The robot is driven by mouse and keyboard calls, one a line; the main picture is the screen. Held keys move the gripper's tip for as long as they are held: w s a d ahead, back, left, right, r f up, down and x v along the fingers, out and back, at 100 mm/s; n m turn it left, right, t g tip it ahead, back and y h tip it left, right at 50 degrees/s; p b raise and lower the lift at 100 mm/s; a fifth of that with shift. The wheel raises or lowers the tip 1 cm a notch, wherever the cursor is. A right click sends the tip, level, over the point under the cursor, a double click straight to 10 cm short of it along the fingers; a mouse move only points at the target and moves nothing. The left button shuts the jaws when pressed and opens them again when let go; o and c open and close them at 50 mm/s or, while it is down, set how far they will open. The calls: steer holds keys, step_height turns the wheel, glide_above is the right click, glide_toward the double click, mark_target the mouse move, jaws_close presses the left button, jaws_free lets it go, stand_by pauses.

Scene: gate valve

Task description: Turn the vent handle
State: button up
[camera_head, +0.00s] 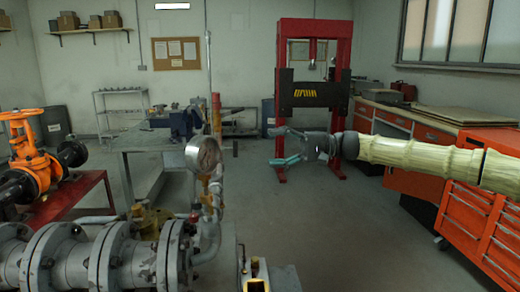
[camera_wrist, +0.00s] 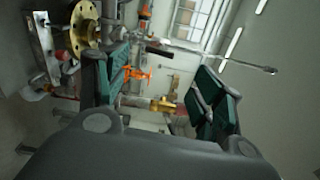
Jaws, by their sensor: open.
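My gripper (camera_head: 283,147) is in the middle right of the head view, open and empty, with its teal-padded fingers pointing left. It is in the air, to the right of the pipe assembly and apart from it. In the wrist view the open fingers (camera_wrist: 165,88) frame the pipework. The grey flanged pipe (camera_head: 105,262) carries a round pressure gauge (camera_head: 203,155) on brass fittings. A small fitting with red and blue parts (camera_head: 195,212) sits below the gauge. I cannot tell for sure which part is the vent handle. A dark rod end (camera_wrist: 158,52) shows between the fingers.
An orange gate valve (camera_head: 27,145) stands on a red stand at left; its orange colour shows in the wrist view (camera_wrist: 136,73). A red press (camera_head: 283,90) stands behind my gripper. An orange tool cabinet (camera_head: 480,220) is at right. The floor between is mostly clear.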

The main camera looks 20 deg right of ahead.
steer(key=shift+v, duration=1)
